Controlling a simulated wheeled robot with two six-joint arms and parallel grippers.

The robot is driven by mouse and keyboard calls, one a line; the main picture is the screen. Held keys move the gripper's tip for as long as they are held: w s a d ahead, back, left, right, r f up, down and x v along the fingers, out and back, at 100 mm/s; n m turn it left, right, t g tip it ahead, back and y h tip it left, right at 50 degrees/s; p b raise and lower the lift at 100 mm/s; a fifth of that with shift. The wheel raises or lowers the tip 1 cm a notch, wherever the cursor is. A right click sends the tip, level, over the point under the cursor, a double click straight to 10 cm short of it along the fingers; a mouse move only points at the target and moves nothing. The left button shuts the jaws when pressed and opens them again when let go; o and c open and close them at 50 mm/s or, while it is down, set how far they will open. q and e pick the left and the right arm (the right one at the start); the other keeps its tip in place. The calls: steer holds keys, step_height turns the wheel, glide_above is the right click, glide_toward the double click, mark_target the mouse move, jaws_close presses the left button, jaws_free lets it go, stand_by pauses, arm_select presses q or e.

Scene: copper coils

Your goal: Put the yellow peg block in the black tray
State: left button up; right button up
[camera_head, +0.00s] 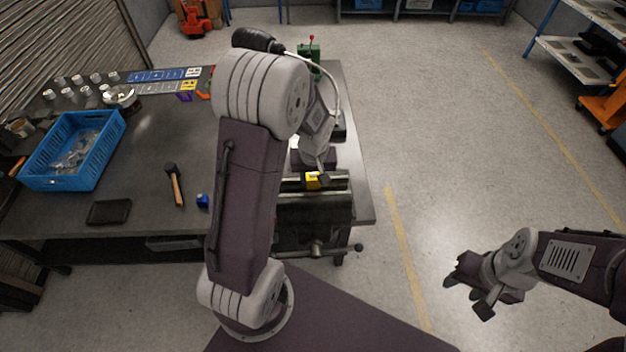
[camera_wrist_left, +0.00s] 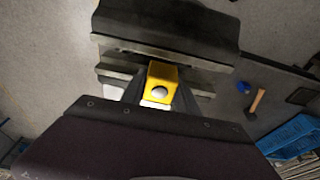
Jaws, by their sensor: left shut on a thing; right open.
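The yellow peg block (camera_head: 312,181) is at the vise (camera_head: 313,210), at the right end of the workbench. My left gripper (camera_head: 318,182) is shut on it. In the left wrist view the yellow block (camera_wrist_left: 161,74) sits between the fingers with a round silvery spot on its face, in front of the vise jaws (camera_wrist_left: 165,48). I cannot tell whether it touches the vise. The black tray (camera_head: 109,212) lies flat at the bench's front left and looks empty. My right gripper (camera_head: 468,296) is open and empty over the floor at the right.
A blue crate (camera_head: 112,135) with clear items stands at the left. A hammer (camera_head: 175,185) and a small blue block (camera_head: 203,201) lie between the black tray and the vise. A green machine (camera_head: 309,52) stands behind my left arm.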

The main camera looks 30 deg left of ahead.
mark_target(313, 174)
arm_select(q)
steer(key=shift+r+p, duration=0.55)
steer(key=shift+r, duration=0.4)
steer(key=shift+r, duration=0.1)
steer(key=shift+r+p, duration=1.25)
steer(key=shift+r, duration=0.25)
steer(key=shift+f, duration=0.1)
